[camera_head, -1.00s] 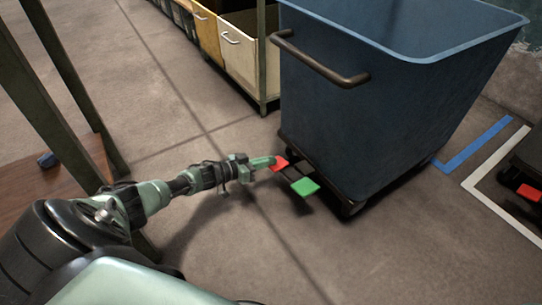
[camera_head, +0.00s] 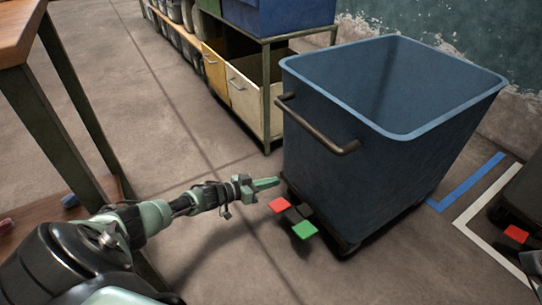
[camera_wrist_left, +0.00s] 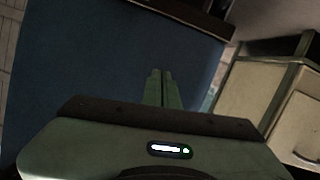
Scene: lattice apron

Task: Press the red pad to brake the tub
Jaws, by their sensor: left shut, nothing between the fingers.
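The blue tub (camera_head: 350,165) stands on a dark wheeled base, with a bar handle (camera_head: 318,128) on its near side. The red pad (camera_head: 279,205) and a green pad (camera_head: 304,230) stick out low from the base. My left gripper (camera_head: 268,183) is shut and empty. Its tip appears just above the red pad in the head view, apart from it. In the left wrist view the shut fingers (camera_wrist_left: 161,88) point at the tub's blue wall (camera_wrist_left: 100,60); no pad shows there. A pale green piece at the head view's right edge may be my right gripper; its jaws cannot be made out.
A shelf rack (camera_head: 268,95) with bins stands behind the tub at left. A table (camera_head: 15,35) with green legs is at far left. Blue tape (camera_head: 470,183) and white tape (camera_head: 468,228) mark the floor at right, near another base with a red pad (camera_head: 516,234).

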